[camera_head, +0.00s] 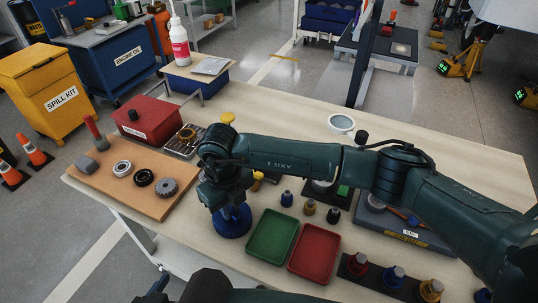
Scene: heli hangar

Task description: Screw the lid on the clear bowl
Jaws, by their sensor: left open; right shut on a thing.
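My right arm reaches across the table from the right, and its gripper (228,205) points down, shut on a blue round piece (231,226) that looks like a lid. The piece is at the table top, left of the green tray; whether anything is under it is hidden. A bowl with a pale rim and a see-through, bluish inside (341,124) stands upright and open behind my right arm, apart from the gripper. My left gripper (154,288) shows only partly at the bottom edge, open, in front of the table; its fingertips are hard to make out.
A green tray (272,236) and a red tray (314,252) lie near the front edge. Small bottles (310,207) stand behind them. A wooden board (134,186) with rings and a gear, and a red box (147,120), are at left. The far right table top is clear.

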